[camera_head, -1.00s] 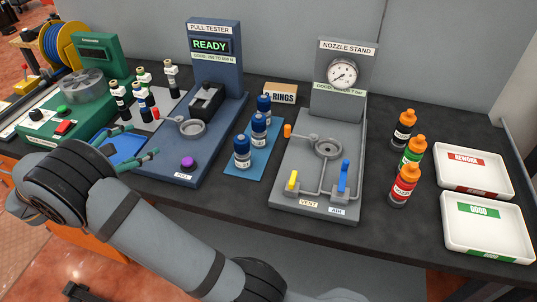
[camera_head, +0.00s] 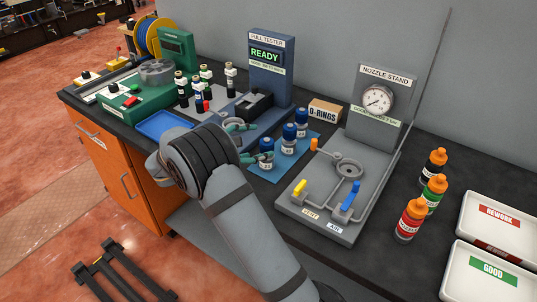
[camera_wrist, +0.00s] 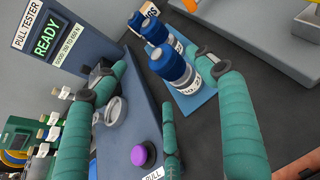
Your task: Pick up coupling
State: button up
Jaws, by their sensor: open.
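The pull tester (camera_head: 272,70), with a ring and purple button (camera_wrist: 139,156), stands left of the mat. The nozzle stand (camera_head: 328,215) is to its right. The O-rings box (camera_head: 324,109) is behind. Orange-capped bottles (camera_head: 412,218) and white trays (camera_head: 495,270) stand farther right.

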aim_at(265, 148)
jog(key=x, duration=0.5)
jog(key=shift+s+d+f+p, duration=0.1)
jog(key=shift+s+f+p, duration=0.15)
jog(key=shift+f+p, duration=0.15)
jog(key=c, duration=1.7)
jog(key=shift+c, duration=0.3)
jog(key=shift+r, duration=0.1)
